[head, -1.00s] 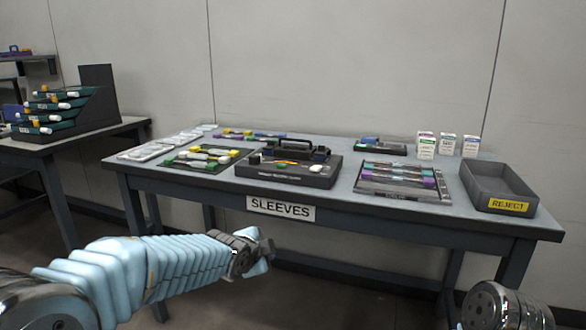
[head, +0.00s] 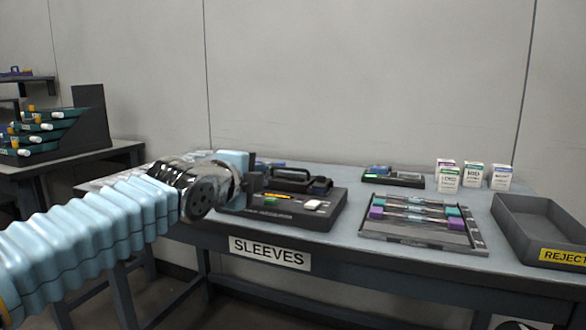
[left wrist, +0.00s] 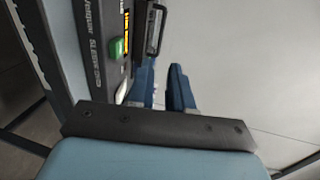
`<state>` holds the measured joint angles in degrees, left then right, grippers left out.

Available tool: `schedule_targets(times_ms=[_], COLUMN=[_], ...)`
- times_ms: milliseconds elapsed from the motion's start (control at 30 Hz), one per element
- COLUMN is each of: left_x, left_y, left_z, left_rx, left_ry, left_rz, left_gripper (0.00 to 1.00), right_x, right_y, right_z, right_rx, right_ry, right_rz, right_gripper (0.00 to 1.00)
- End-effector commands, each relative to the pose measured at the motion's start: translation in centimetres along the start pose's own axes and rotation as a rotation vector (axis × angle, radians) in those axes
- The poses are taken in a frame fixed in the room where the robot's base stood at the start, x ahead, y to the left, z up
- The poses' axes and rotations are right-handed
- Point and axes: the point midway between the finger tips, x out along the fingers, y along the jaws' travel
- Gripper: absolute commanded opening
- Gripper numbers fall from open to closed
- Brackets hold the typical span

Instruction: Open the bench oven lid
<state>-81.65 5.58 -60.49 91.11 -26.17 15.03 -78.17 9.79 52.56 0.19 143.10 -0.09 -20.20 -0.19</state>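The bench oven (head: 285,214) is a dark box in the middle of the table, with an orange display, a green button and a white button on its front. Its lid, with a black handle (head: 290,175), looks down. My left gripper (head: 256,183) is beside the oven's left end, above the table, and partly hides that side. In the left wrist view its two blue fingers (left wrist: 166,82) stand apart with nothing between them. The oven (left wrist: 112,45) lies left of the fingers there, and the handle (left wrist: 157,28) is just beyond them. My right gripper is out of view.
A tray with purple and teal sleeve holders (head: 424,237) lies right of the oven. A reject bin (head: 525,243) stands at the right edge. Small white boxes (head: 474,175) and a dark device (head: 393,177) stand behind. A rack (head: 88,125) stands on the left table.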

Motion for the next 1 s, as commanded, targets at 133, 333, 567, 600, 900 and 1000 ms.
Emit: schedule_targets(times_ms=[133, 333, 567, 600, 900, 1000], left_x=[0.3, 2.2, 5.5, 6.2, 11.9, 13.0], left_y=[-0.3, -0.4, -0.1, 0.0, -0.1, -0.1], left_z=[0.1, 0.2, 0.3, 0.3, 0.1, 0.0], left_rx=[0.003, 0.001, -0.001, 0.000, 0.000, 0.000], left_ry=[-0.001, -0.004, -0.004, -0.005, -0.002, -0.001], left_rz=[-0.002, 0.002, 0.001, 0.002, 0.001, 0.000], left_gripper=[0.20, 0.20, 0.20, 0.20, 0.20, 0.20], right_x=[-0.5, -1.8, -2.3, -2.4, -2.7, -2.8], right_y=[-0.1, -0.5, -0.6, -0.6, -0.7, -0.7], right_z=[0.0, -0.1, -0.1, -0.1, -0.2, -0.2], right_rx=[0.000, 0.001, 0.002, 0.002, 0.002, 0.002], right_ry=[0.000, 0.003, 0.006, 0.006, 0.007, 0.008], right_rz=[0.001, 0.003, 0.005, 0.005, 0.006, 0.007], right_gripper=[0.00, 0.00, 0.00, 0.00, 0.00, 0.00])
